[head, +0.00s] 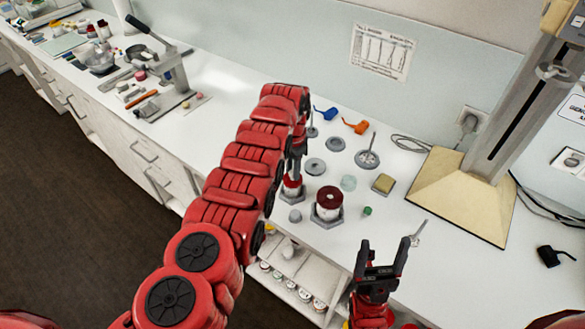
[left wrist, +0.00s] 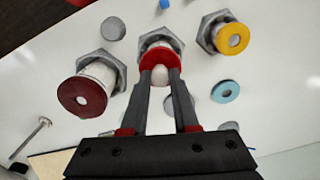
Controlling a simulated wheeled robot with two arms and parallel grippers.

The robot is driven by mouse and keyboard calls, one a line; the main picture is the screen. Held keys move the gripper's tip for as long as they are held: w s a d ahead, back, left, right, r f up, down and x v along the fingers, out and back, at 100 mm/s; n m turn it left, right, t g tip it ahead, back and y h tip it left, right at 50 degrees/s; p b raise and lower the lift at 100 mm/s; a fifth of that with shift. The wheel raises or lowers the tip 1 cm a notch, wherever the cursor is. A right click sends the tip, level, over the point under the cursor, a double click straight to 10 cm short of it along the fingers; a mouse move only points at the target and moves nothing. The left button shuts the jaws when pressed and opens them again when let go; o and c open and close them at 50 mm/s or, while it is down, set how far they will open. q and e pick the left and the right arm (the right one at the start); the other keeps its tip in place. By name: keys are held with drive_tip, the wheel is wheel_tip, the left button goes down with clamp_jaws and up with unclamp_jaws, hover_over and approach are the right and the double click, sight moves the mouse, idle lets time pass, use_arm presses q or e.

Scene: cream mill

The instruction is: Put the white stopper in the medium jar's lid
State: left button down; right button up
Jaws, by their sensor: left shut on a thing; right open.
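My left gripper (left wrist: 160,80) is shut on the white stopper (left wrist: 160,73), whose rounded end shows between the fingertips. The stopper is over the bright red lid (left wrist: 146,61) of the jar standing in a grey hexagonal holder. This jar looks medium in size beside its neighbours. I cannot tell whether the stopper sits in the lid's hole or just above it. In the head view the red-lidded jar (head: 292,189) is partly hidden by my left arm, and the stopper is hidden. My right gripper (head: 382,260) is open and empty near the front of the bench.
A wider jar with a dark red lid (head: 329,198) stands close by; a yellow-lidded jar (left wrist: 230,40) stands on the other side. A blue ring (left wrist: 225,92), a small green piece (head: 367,211) and grey discs lie around. A beige-based stand (head: 462,195) is to the right.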

idle(0.3)
use_arm(q)
drive_tip(key=shift+f+b, duration=0.5)
drive_tip(key=shift+f, duration=0.15)
idle(0.7)
drive_tip(key=shift+c, duration=1)
unclamp_jaws()
wheel_tip(320, 180, up, 5)
drive_tip(key=p, duration=0.4)
drive_tip(key=shift+f+p, duration=0.1)
drive_tip(key=shift+p, duration=0.2)
drive_tip(key=shift+r+p, duration=0.75)
drive_tip(key=shift+r, duration=0.4)
